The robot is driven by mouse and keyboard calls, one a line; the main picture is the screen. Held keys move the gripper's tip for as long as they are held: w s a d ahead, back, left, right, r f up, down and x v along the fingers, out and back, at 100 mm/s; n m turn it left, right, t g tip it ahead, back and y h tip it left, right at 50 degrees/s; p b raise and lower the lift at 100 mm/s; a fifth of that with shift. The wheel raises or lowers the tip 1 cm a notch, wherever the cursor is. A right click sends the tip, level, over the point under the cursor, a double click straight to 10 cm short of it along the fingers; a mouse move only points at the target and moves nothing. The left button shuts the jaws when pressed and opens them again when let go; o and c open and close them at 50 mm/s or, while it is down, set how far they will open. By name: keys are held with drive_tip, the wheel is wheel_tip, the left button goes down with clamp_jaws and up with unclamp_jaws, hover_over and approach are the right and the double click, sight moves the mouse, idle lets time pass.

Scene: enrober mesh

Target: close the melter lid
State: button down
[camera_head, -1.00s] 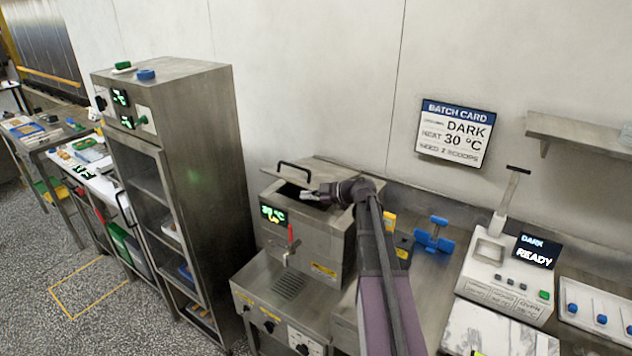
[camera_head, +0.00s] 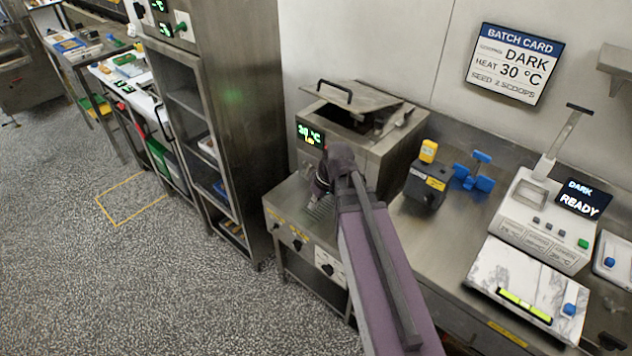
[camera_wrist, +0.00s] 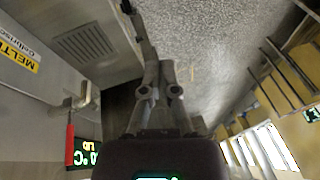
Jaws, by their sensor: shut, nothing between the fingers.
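The melter is a steel box (camera_head: 391,153) on the bench, with a green display (camera_head: 310,134) reading 30 °C. Its lid (camera_head: 368,96), a flat steel panel with a black bar handle (camera_head: 335,91), is open; a dark gap shows below it. My gripper (camera_head: 322,190) is in front of the melter, below the lid and apart from it. My arm hides part of the melter's front. In the wrist view my gripper (camera_wrist: 160,70) is shut and empty, with the melter's red tap lever (camera_wrist: 70,145) at the left.
A tall steel cabinet (camera_head: 262,120) stands left of the melter. A dark box with a yellow top (camera_head: 427,185) and a blue knobbed item (camera_head: 473,172) are on the bench to the right, before a white dosing unit (camera_head: 543,220). Open floor (camera_head: 180,290) lies at front left.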

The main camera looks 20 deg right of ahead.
drive_tip(key=s+f+m+g+h, duration=0.1)
drive_tip(key=s+f+m+h, duration=0.1)
drive_tip(key=s, duration=0.4)
drive_tip(key=m+h+b, duration=0.1)
drive_tip(key=m, duration=0.1)
drive_tip(key=shift+s+a+m+h, duration=0.15)
drive_tip(key=shift+s+m+h, duration=0.15)
drive_tip(key=shift+s, duration=0.1)
drive_tip(key=shift+f, duration=0.1)
